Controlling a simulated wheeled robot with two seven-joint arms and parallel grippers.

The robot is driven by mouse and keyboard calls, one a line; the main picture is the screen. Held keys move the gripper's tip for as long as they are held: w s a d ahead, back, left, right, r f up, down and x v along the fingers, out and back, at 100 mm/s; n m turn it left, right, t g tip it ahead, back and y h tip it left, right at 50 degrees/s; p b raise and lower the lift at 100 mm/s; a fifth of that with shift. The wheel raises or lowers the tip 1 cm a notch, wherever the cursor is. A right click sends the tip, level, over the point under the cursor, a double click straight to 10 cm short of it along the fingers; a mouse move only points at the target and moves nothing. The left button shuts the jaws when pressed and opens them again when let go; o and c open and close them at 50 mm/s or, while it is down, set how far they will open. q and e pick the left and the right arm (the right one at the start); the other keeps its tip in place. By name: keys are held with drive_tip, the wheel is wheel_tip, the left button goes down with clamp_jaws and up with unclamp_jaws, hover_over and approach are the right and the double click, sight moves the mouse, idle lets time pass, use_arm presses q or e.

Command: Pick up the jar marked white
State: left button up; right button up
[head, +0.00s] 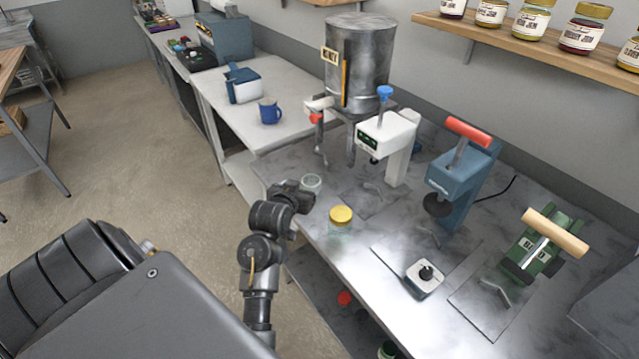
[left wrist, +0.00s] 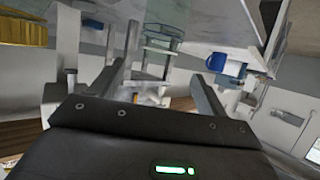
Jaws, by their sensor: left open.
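A small open glass jar (head: 311,183) stands near the left edge of the steel bench; no readable marking shows on it. A second glass jar with a yellow lid (head: 341,215) stands to its right and nearer. I cannot read which jar is marked white. My left gripper (head: 304,194) is right beside the open jar and partly overlaps it. In the left wrist view the fingers of the gripper (left wrist: 166,58) are spread, with the open jar (left wrist: 163,40) between and beyond them, not gripped. The yellow lid (left wrist: 24,24) shows at the upper left there. My right gripper is not in view.
A metal tank (head: 366,55) with a tap, a white press (head: 388,143) and a blue press (head: 462,175) stand behind the jars. A small white scale-like device (head: 425,280) and a green press (head: 541,247) are to the right. A blue mug (head: 269,111) sits on the white table.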

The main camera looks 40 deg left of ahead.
sight(314, 177)
use_arm(q)
drive_tip(key=p+x, duration=0.1)
drive_tip(key=x, duration=0.2)
drive_tip(key=shift+r, duration=0.2)
drive_tip(key=shift+x, duration=1.15)
drive_tip(key=shift+f, duration=0.15)
drive_tip(key=shift+w+p, duration=0.2)
drive_tip(key=shift+p, duration=0.15)
drive_tip(key=p+x, duration=0.1)
drive_tip(key=x, duration=0.3)
drive_tip(key=shift+w+f+p, duration=0.15)
drive_tip(key=shift+p, duration=0.2)
drive_tip(key=shift+w+f, duration=0.15)
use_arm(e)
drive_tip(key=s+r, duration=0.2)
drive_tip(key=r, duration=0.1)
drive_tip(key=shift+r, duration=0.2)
use_arm(q)
drive_tip(key=shift+c, duration=0.2)
